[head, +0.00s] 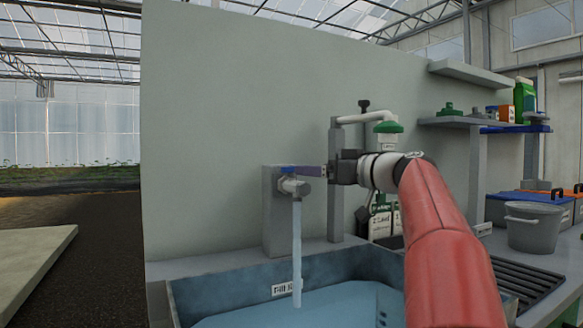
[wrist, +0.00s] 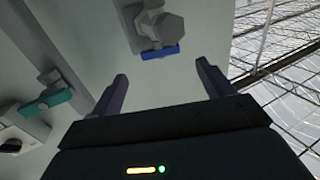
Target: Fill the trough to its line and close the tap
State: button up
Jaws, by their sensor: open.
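The tap (head: 293,187) has a grey spout and a blue lever (head: 289,169). A stream of water (head: 297,240) runs from it into the blue trough (head: 215,288). Pale blue water (head: 340,303) covers the trough's floor. A white fill label (head: 285,288) sits on the back wall, just above the water; I cannot make out the exact line. My gripper (head: 310,172) is at the lever's right side. In the wrist view my gripper (wrist: 162,82) is open and empty, with the blue lever (wrist: 160,52) just beyond and between its fingertips. Contact cannot be told.
A second valve with a green handle (head: 388,127) stands on a pipe behind my arm; it also shows in the wrist view (wrist: 48,103). A grey bucket (head: 535,230) and a drain rack (head: 525,283) are at the right. A shelf with bottles and boxes is above. The left side is open.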

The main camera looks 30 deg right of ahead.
aim_at(292, 172)
jog(key=p+x, duration=0.1)
jog(key=x, duration=0.5)
jog(key=shift+a+p, duration=0.1)
jog(key=shift+p, duration=0.3)
jog(key=shift+c, duration=0.3)
